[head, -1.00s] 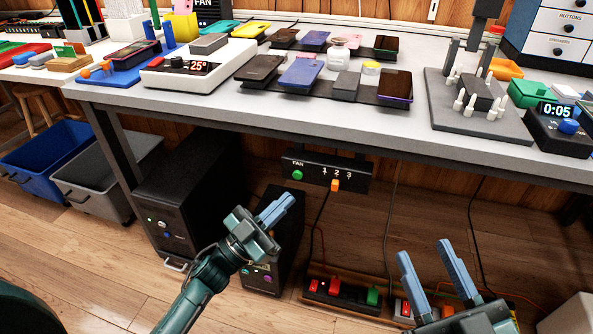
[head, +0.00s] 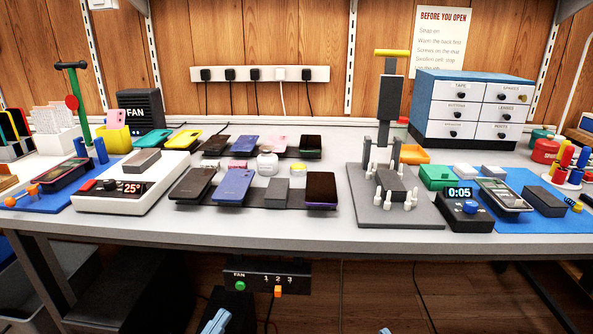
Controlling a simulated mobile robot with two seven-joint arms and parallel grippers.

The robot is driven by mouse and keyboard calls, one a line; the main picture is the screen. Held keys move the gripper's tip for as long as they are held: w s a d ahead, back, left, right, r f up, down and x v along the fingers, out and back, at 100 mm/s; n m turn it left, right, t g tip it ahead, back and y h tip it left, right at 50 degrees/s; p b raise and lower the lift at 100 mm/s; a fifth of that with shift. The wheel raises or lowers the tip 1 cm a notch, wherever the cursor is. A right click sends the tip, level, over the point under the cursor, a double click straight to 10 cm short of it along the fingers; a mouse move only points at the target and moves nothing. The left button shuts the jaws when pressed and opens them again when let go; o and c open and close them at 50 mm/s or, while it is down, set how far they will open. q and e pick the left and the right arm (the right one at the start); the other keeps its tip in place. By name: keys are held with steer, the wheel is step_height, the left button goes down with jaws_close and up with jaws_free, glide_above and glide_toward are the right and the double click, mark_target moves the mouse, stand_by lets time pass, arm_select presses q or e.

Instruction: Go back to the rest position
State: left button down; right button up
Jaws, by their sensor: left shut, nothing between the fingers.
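My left gripper (head: 216,322) shows only as pale blue fingertips at the bottom edge of the head view, below the table front. Its fingers are together with nothing between them. Of my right gripper (head: 385,331) only a small fingertip shows at the bottom edge, right of centre. Its other finger is out of view, so I cannot tell whether it is open or shut. Both grippers are low, apart from the things on the table.
The grey table (head: 270,231) spans the view. Several phones on dark trays, a heating plate (head: 127,199) at 25°, a press (head: 400,207) and a timer (head: 465,210) stand on it. A fan switch box (head: 258,275) hangs below the table edge.

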arm_select(q)
steer(key=s+d+r+n+g+y+p, duration=0.1)
steer(key=s+r+n+g+y+p, duration=0.4)
steer(key=s+r+p, duration=1)
steer(key=g+y+p, duration=0.3)
steer(key=p, duration=1)
steer(key=shift+d+r+g, duration=0.15)
steer(key=shift+r+g, duration=0.1)
steer(key=shift+g, duration=0.15)
arm_select(e)
steer(key=s+d+r+m+g+h, duration=0.3)
steer(key=d+r+g+h, duration=0.2)
steer(key=g, duration=0.2)
steer(key=shift+s+r+h, duration=0.15)
steer(key=shift+s+h, duration=0.1)
steer(key=shift+h, duration=0.05)
